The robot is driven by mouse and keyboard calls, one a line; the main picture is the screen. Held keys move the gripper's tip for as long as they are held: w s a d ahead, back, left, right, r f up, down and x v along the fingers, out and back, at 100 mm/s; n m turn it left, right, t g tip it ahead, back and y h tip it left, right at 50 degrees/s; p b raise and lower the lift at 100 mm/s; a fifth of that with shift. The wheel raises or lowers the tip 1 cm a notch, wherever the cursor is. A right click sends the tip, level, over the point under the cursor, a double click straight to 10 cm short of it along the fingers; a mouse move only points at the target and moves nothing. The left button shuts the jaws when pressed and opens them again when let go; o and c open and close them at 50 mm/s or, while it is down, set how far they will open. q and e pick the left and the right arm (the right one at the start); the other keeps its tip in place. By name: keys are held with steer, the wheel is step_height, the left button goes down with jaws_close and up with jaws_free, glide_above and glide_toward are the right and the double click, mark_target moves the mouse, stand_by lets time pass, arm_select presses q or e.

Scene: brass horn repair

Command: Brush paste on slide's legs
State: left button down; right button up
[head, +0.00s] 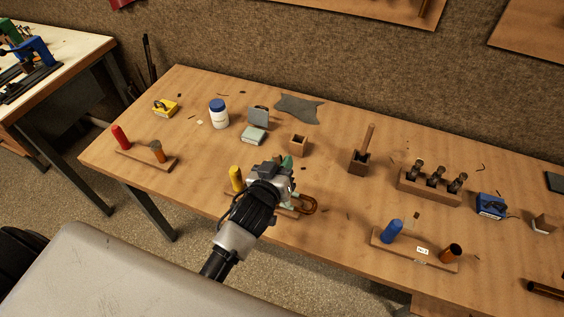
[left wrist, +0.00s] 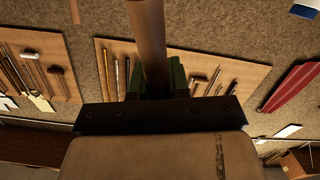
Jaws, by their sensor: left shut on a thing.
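My left gripper (head: 287,163) is over the front middle of the bench. In the left wrist view its green fingertips (left wrist: 158,80) are shut on a smooth brown round handle (left wrist: 150,40); the handle's ends are out of view, so I cannot tell whether it is a brush. A copper U-shaped slide (head: 310,206) shows just right of my gripper, on a wooden stand with a yellow peg (head: 236,178). My gripper hides most of this stand and the slide's legs. An open grey tin (head: 254,136) with pale green on it sits behind. My right gripper is not in view.
A white jar with blue lid (head: 219,114), a small wooden cup (head: 298,145) and a block with an upright stick (head: 360,160) stand behind. A stand with red peg (head: 121,137) is left; one with blue peg (head: 391,231) is front right. A dark rag (head: 299,107) lies at the back.

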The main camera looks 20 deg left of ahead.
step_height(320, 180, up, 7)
steer(key=p, duration=0.6)
steer(key=shift+p, duration=0.35)
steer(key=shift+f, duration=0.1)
